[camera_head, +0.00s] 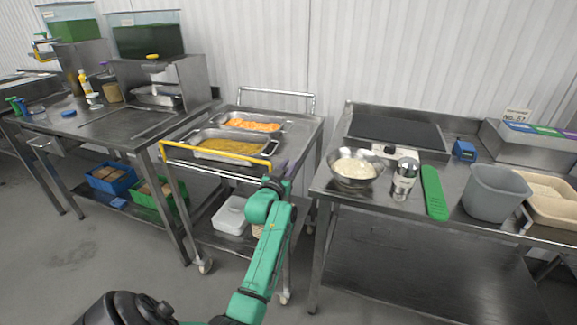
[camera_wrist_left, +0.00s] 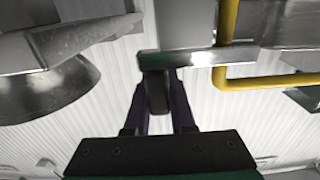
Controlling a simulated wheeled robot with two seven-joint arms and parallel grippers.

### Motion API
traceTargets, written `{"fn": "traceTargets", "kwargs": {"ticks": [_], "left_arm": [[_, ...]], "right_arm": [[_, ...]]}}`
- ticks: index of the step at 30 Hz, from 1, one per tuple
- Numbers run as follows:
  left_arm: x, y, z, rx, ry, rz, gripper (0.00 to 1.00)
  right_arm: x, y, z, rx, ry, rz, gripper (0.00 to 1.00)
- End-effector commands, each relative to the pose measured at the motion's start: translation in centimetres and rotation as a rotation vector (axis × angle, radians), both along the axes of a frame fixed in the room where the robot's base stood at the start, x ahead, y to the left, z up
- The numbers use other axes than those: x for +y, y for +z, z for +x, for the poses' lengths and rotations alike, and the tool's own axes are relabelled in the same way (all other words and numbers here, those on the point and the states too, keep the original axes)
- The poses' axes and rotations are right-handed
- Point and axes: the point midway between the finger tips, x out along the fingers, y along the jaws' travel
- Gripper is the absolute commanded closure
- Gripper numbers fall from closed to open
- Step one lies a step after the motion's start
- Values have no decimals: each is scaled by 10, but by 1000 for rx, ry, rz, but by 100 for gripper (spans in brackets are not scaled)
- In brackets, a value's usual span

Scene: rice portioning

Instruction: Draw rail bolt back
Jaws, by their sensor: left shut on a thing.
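A yellow rail (camera_head: 215,152) runs along the front edge of a metal cart. It also shows in the left wrist view (camera_wrist_left: 228,25). My left gripper (camera_head: 279,170) is at the rail's right end, at the cart's front right corner. In the left wrist view, my left gripper (camera_wrist_left: 157,105) has its two purple-grey fingers shut on a dark knob (camera_wrist_left: 155,90). The knob joins a short metal bar, the rail bolt (camera_wrist_left: 195,57), which reaches to the yellow rail. In the head view the bolt is hidden by the gripper. My right gripper is not in view.
The cart (camera_head: 312,130) carries a tray of yellow food (camera_head: 262,152) and a tray of orange food (camera_head: 250,124). A table (camera_head: 405,207) to the right holds a bowl of rice (camera_head: 354,171), a shaker (camera_head: 404,180) and a grey bin (camera_head: 493,195). A narrow gap separates cart and table.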

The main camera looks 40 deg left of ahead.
Motion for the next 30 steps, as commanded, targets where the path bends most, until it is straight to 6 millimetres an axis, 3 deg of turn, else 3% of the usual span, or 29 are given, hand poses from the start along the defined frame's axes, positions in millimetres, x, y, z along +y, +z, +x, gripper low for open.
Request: {"fn": "traceTargets", "kwargs": {"ticks": [6, 14, 15, 17, 18, 30], "left_arm": [[-29, 0, 10, 2, -3, -6, 100], [-30, -1, 11, 3, -3, -2, 100], [-30, -1, 11, 3, -3, -2, 74], [-30, -1, 11, 3, -3, -2, 51], [-30, -1, 11, 3, -3, -2, 48], [-33, -2, 3, 2, -3, 0, 48]], "right_arm": [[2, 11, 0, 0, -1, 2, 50], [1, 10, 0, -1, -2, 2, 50], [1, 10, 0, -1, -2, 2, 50], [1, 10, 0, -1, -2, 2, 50], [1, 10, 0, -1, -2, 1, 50], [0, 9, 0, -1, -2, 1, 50]]}}
